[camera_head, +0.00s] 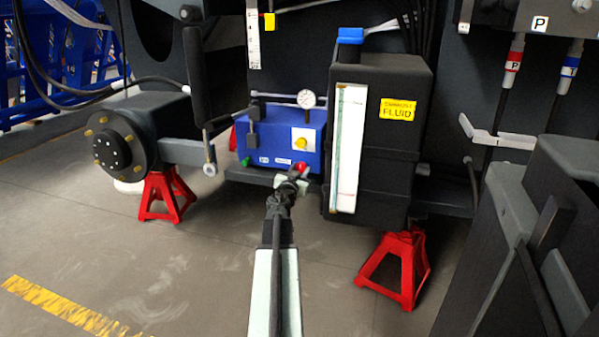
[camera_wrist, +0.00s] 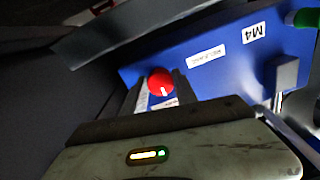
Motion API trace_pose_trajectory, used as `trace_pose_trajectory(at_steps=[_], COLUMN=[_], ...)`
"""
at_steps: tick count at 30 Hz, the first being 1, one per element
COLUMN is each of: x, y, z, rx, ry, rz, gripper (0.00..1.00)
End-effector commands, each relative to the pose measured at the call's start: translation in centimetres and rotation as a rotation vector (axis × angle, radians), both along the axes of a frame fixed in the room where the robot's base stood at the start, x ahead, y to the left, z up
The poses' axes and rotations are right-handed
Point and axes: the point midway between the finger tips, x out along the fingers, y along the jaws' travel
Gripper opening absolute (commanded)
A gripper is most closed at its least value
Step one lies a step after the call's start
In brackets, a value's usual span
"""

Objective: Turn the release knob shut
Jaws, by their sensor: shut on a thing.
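The release knob (camera_head: 301,168) is small and red, low on the right of a blue valve block (camera_head: 285,140). In the wrist view the red knob (camera_wrist: 160,82) shows a white mark on its lower face and sits between my gripper's two fingers. My gripper (camera_head: 294,176) reaches up to the front of the block and is shut on the knob. The blue block (camera_wrist: 215,60) carries a white label and "M4" there.
A black fluid tank (camera_head: 400,140) with a white sight strip stands right of the block. A gauge (camera_head: 306,99) and a yellow button (camera_head: 301,143) are above the knob. Red jack stands (camera_head: 398,268) hold up the chassis. A green knob (camera_head: 246,161) is at the block's left.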

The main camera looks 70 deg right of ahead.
Motion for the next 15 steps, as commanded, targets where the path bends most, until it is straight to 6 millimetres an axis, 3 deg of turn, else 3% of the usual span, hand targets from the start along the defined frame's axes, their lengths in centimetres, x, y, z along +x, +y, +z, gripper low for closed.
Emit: trace_pose_trajectory(at_steps=[2, 3, 5, 15], x=[-0.07, -0.07, -0.06, -0.04], y=[-0.2, -0.2, -0.18, 0.07], z=[0.06, 0.06, 0.05, 0.01], rx=[-0.001, -0.001, -0.001, 0.0], ry=[0.001, 0.002, 0.001, 0.001], rz=[-0.002, -0.002, -0.001, 0.0], gripper=[0.0, 0.37, 0.53, 0.56])
